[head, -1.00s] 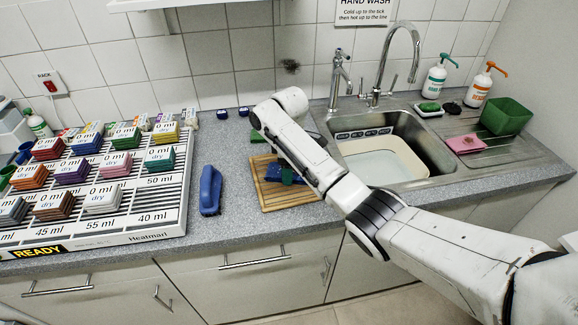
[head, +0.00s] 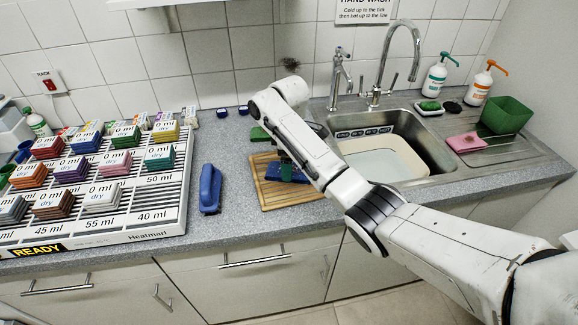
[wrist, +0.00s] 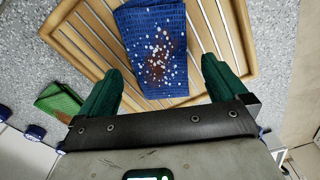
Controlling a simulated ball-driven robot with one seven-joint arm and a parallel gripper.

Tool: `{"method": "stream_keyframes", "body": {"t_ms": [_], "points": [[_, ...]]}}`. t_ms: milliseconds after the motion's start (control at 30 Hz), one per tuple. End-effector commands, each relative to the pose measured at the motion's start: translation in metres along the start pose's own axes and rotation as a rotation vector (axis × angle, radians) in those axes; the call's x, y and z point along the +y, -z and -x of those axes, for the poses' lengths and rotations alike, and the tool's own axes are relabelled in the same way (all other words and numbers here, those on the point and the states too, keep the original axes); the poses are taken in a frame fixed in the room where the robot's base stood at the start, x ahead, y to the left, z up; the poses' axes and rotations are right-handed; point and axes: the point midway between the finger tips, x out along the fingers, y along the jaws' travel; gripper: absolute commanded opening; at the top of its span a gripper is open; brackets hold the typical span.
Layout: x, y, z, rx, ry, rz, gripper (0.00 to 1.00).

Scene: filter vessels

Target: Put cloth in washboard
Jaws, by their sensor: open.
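A blue textured cloth (wrist: 152,45) with white specks and a brown stain lies on a slatted wooden board (wrist: 92,30). In the head view the board (head: 283,198) sits on the counter left of the sink, and part of the blue cloth (head: 297,176) shows beneath my arm. My gripper (wrist: 162,72) is open, with its green fingers apart above the board. The cloth lies ahead of and between the fingers in the wrist view, and I see no grip on it. My arm partly hides the cloth and gripper in the head view. I cannot tell which thing is the washboard.
A steel sink (head: 436,160) holds a pale basin (head: 388,166). A white rack (head: 150,215) bears several coloured stacks. A green piece (head: 258,134) lies behind the board.

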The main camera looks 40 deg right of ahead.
Motion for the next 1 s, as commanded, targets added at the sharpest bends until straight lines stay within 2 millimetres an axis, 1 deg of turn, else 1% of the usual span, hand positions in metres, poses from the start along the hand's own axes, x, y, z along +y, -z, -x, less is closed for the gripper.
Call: {"method": "stream_keyframes", "body": {"t_ms": [33,267,400,500,633,1000], "points": [[0.001,0.001,0.011,0.003,-0.005,0.002,0.99],[0.0,0.0,0.065,0.0,0.0,0.0,0.99],[0.0,0.0,0.081,-0.001,0.0,-0.001,0.99],[0.0,0.0,0.09,0.0,0.0,0.0,0.99],[0.0,0.0,0.096,-0.001,0.0,0.0,0.99],[0.0,0.0,0.097,0.0,0.0,0.0,0.99]]}}
